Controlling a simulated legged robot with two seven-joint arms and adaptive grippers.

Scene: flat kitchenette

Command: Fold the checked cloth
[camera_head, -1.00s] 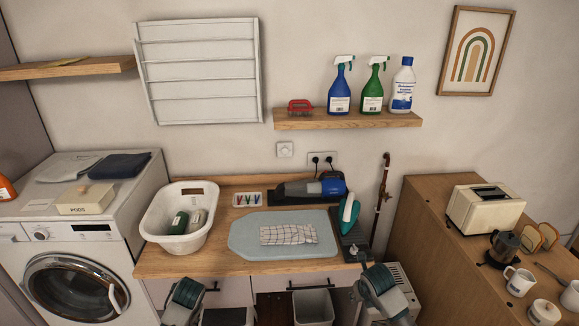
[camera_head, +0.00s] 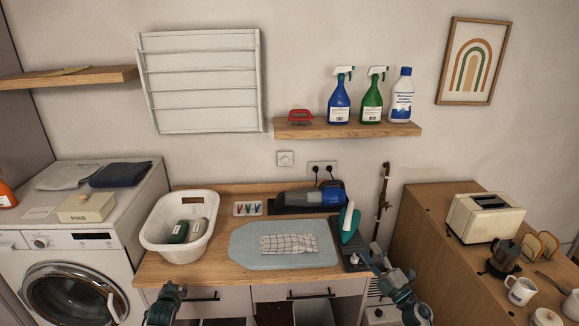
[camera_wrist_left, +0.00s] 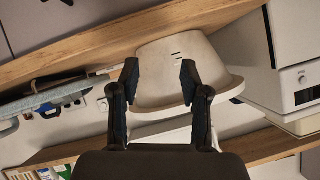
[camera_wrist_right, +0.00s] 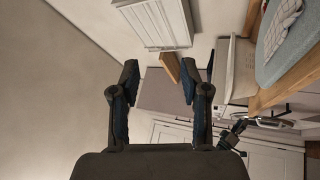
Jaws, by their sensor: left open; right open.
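The checked cloth (camera_head: 289,244), white with dark lines, lies as a flat rectangle on the pale blue pad (camera_head: 247,242) on the wooden counter, in the head view. It also shows at the upper right of the right wrist view (camera_wrist_right: 281,24). My right gripper (camera_head: 376,264) is open and empty at the counter's front right, apart from the cloth. Its open fingers show in the right wrist view (camera_wrist_right: 160,80). My left gripper (camera_head: 168,293) is low at the counter's front left, far from the cloth. In the left wrist view (camera_wrist_left: 160,80) it is open and empty.
A teal iron (camera_head: 349,223) stands just right of the pad. A white basket (camera_head: 152,236) with bottles is at the left, and a handheld vacuum (camera_head: 312,194) lies behind. A toaster (camera_head: 483,217) and mugs stand on the right cabinet. The pad around the cloth is clear.

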